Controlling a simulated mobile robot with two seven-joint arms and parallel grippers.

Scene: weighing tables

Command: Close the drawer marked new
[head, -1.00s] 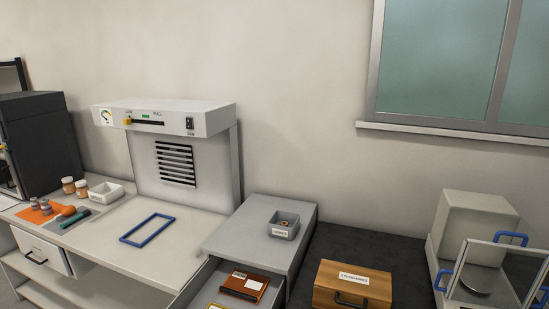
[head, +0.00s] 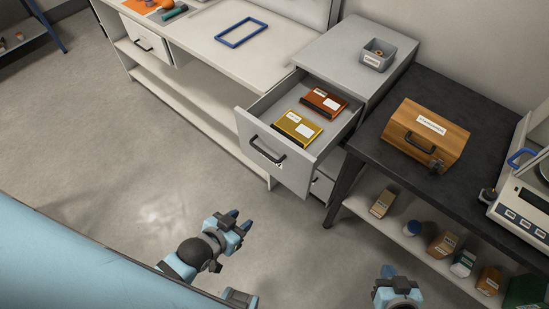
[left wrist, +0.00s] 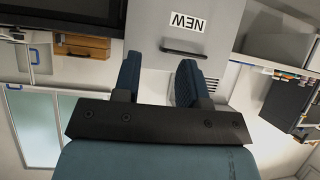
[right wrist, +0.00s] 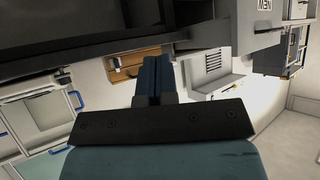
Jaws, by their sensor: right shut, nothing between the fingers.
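The drawer marked new (head: 295,180) is pulled out of the grey cabinet in the head view. Its front has a dark handle (head: 266,153). An orange packet (head: 323,101) and a yellow packet (head: 297,127) lie inside. In the left wrist view its NEW label (left wrist: 187,21) appears upside down above the handle (left wrist: 184,50); the label also shows in the right wrist view (right wrist: 264,5). My left gripper (head: 243,220) is open and empty, apart from the drawer front. My right gripper (head: 388,271) is shut and empty, lower right of the drawer.
Another drawer (head: 322,186) sits below the open one, largely hidden. A dark table (head: 385,159) with a wooden box (head: 428,134) and a shelf of small containers stands to the right. A white bench (head: 205,45) stands to the left. The floor (head: 130,150) in front is clear.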

